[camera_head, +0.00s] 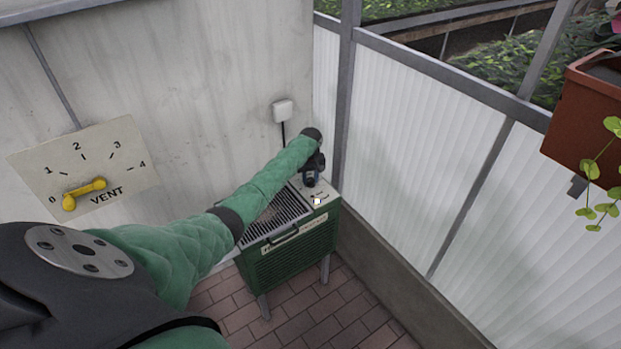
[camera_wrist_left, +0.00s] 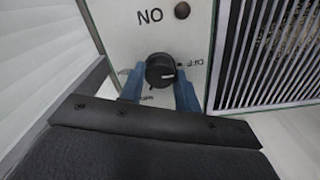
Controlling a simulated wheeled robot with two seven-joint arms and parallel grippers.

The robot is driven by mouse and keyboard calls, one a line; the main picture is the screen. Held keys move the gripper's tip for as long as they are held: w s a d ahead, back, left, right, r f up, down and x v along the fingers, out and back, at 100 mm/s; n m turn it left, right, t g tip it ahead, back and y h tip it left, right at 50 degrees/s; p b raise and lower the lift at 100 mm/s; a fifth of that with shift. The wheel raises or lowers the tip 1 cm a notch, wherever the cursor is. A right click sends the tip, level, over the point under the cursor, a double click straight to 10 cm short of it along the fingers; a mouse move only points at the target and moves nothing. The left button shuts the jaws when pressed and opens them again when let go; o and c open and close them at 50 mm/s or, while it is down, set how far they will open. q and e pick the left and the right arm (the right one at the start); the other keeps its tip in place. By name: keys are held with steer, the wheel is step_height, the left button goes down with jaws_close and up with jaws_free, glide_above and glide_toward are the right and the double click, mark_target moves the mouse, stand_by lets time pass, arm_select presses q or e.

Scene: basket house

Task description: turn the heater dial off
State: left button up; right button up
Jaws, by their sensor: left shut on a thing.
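The green heater (camera_head: 290,250) stands on the floor by the wall, with a pale control panel (camera_head: 321,195) at its top right. My left gripper (camera_head: 311,182) reaches down onto that panel and hides the dial in the head view. In the left wrist view the round black dial (camera_wrist_left: 158,69) sits between the two blue fingers of my left gripper (camera_wrist_left: 159,93), which is shut on it. A short white mark on the dial points right, slightly below the OFF label (camera_wrist_left: 190,64). The panel lettering appears upside down there. My right gripper is out of view.
A dark grille (camera_head: 272,215) covers the heater top, with a handle (camera_head: 283,236) on the front edge. A frosted glass wall (camera_head: 430,150) is close on the right. A vent plate (camera_head: 84,170) with a yellow lever is on the left wall. A planter (camera_head: 580,120) hangs far right.

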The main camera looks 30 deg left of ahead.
mark_target(311, 180)
arm_select(q)
steer(key=o, duration=1)
steer(key=shift+c, duration=0.2)
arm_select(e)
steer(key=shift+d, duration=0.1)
arm_select(q)
steer(key=shift+r, duration=0.1)
steer(key=shift+r, duration=0.3)
step_height(311, 180, up, 6)
steer(key=shift+w+f+b, duration=0.1)
steer(key=shift+b, duration=1.1)
steer(key=shift+r, duration=0.65)
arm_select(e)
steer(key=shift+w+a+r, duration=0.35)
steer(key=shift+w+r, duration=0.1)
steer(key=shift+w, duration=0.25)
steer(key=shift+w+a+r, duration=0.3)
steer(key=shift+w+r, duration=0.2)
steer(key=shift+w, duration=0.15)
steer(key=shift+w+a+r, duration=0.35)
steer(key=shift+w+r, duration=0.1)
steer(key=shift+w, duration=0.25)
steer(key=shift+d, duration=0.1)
